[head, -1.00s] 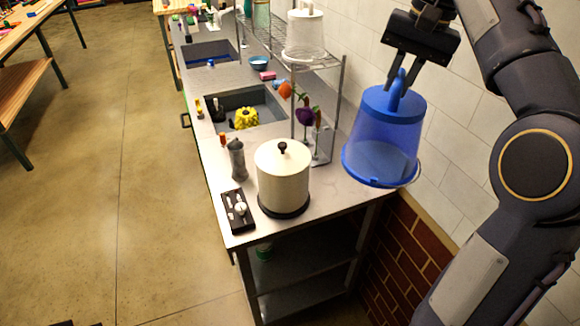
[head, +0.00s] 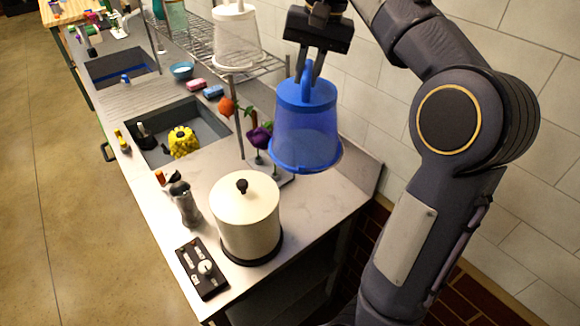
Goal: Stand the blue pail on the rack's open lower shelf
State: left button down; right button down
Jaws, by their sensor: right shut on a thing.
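The blue pail (head: 305,132) hangs in the air at the upper middle of the head view, above the counter's right end. It is translucent, with a blue top and a wider rim at the bottom. My right gripper (head: 309,78) is shut on the upright handle on the pail's top. The wire rack (head: 198,50) stands on the counter behind and left of the pail. A clear white-topped container (head: 237,38) is on its wire shelf. The rack's right part is partly hidden behind the pail and gripper. My left gripper is not in view.
A cream lidded canister (head: 247,220), a grey grinder (head: 187,208) and a black control panel (head: 202,268) stand on the front counter (head: 310,215). Flowers (head: 258,138) stand close left of the pail. A sink (head: 205,122) holds a yellow object (head: 182,141).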

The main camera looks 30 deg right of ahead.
notch_tip(320, 180, down, 22)
jog(key=b, duration=0.1)
dwell(0.3)
jog(key=shift+f, duration=0.15)
jog(key=shift+f+b, duration=0.15)
jog(key=shift+b, duration=0.15)
jog(key=c, duration=1.4)
grip_release()
